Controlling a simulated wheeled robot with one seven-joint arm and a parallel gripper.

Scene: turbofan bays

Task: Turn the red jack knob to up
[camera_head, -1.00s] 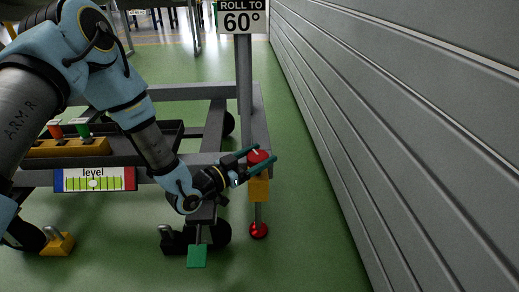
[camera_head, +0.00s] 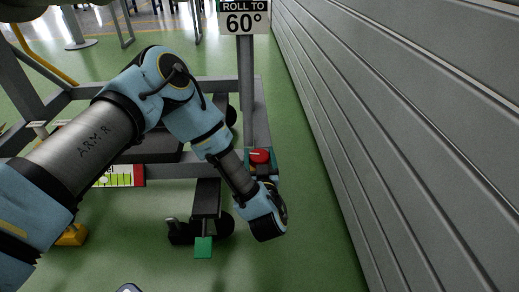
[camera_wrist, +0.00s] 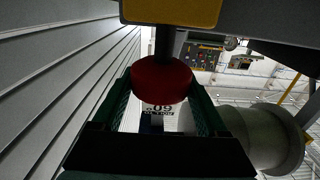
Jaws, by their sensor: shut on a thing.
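The red jack knob (camera_head: 260,156) sits at the corner of the grey cart frame, with a white mark on its top. The mark lies roughly sideways, towards the left. My gripper (camera_wrist: 160,84) has its green fingers on both sides of the knob and is shut on it. In the wrist view, which is upside down, the red knob (camera_wrist: 160,77) stands on a dark stem from a yellow block (camera_wrist: 172,11). In the head view my wrist hides most of the gripper and the jack below the knob.
A grey ribbed wall (camera_head: 385,130) runs close along the right. A "ROLL TO 60°" sign (camera_head: 244,17) stands on a post behind the knob. A green pedal (camera_head: 203,247) sticks out low at the front, and a level gauge (camera_head: 120,176) is partly covered by my arm.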

